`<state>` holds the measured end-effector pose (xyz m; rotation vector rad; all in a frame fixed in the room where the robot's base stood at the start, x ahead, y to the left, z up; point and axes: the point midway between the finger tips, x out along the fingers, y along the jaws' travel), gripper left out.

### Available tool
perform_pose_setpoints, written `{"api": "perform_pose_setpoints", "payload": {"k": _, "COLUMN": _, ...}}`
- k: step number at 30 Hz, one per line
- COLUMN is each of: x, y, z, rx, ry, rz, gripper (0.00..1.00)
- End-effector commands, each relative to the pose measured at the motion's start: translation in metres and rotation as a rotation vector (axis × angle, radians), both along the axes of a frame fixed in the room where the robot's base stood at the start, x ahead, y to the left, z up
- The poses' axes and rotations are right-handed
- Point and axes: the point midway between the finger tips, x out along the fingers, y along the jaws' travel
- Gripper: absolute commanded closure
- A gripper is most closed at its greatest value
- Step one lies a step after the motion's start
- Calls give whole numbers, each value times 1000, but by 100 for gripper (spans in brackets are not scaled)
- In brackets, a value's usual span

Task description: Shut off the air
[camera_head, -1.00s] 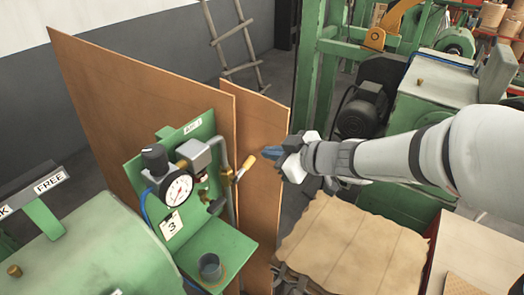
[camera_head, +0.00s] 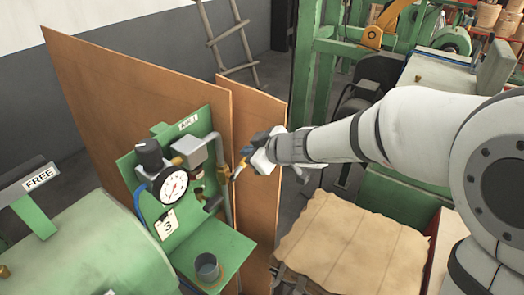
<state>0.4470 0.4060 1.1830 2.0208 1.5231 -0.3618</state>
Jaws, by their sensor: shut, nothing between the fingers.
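The air panel (camera_head: 170,218) is a green upright plate with a label at its top. It carries a round white gauge (camera_head: 174,187), a black knob (camera_head: 149,153) and a grey box (camera_head: 192,150). A grey pipe (camera_head: 225,190) runs down its right side.
Brown boards (camera_head: 130,110) stand behind the panel. A small grey cup (camera_head: 207,266) sits on the green ledge below the gauge. A green tank (camera_head: 90,250) is at lower left. A stack of tan sheets (camera_head: 345,245) lies below my arm.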

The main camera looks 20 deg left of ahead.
Motion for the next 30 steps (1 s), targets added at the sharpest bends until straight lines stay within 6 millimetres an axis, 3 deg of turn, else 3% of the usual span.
{"api": "perform_pose_setpoints", "payload": {"k": 1, "x": 3, "y": 0, "z": -12, "rx": -1, "ry": 4, "rz": -3, "gripper": 100}}
{"api": "perform_pose_setpoints", "payload": {"k": 6, "x": 8, "y": 2, "z": -25, "rx": 0, "ry": 2, "rz": -1, "gripper": 100}}
{"api": "perform_pose_setpoints", "payload": {"k": 30, "x": 15, "y": 0, "z": -33, "rx": 0, "ry": 0, "rz": -4, "gripper": 100}}
